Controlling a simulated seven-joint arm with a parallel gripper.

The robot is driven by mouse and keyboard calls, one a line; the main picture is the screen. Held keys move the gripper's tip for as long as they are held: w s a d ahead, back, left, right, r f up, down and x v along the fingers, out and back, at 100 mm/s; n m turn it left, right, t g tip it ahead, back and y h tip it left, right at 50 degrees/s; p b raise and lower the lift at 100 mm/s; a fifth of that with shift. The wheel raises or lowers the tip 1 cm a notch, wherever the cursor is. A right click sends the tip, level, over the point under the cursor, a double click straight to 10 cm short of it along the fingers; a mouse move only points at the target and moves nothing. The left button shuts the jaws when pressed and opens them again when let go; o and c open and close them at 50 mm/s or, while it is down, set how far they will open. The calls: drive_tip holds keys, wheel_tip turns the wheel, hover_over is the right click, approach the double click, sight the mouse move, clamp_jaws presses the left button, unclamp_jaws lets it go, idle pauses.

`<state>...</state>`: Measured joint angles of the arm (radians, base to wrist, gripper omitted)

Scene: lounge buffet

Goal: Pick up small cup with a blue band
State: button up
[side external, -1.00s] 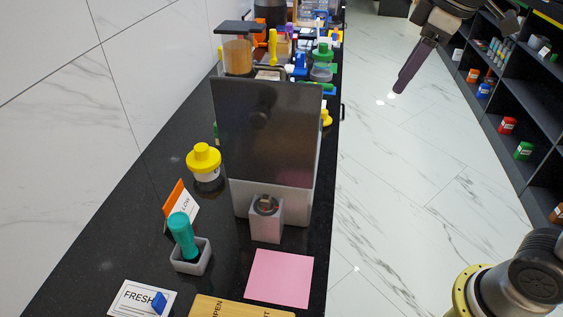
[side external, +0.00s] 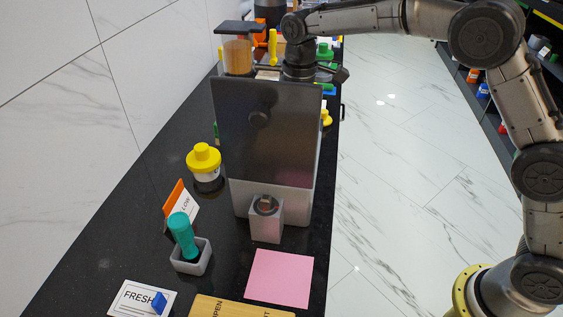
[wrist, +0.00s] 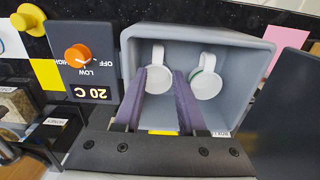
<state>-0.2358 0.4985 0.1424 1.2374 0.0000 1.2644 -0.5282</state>
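Two white cups with handles lie inside an open grey compartment (wrist: 235,40) in the wrist view. The left cup (wrist: 159,80) shows no coloured band from here. The right cup (wrist: 208,86) shows a thin green line near its handle. I cannot make out a blue band on either. My gripper (wrist: 165,73) is open, its two purple fingers pointing into the compartment. The left cup appears between the fingertips; whether they touch it I cannot tell. In the side view, the fingers and cups are hidden behind a grey box with a dark panel (side external: 265,140).
A control panel with an orange dial (wrist: 78,56) and a "20 C" display stands left of the compartment. A dark panel (wrist: 285,95) stands at its right.

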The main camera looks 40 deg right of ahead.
wheel_tip(320, 180, down, 10)
drive_tip(key=shift+w+d+r, duration=0.1)
drive_tip(key=shift+d, duration=0.05)
idle(0.4)
drive_tip(key=shift+c, duration=0.2)
clamp_jaws()
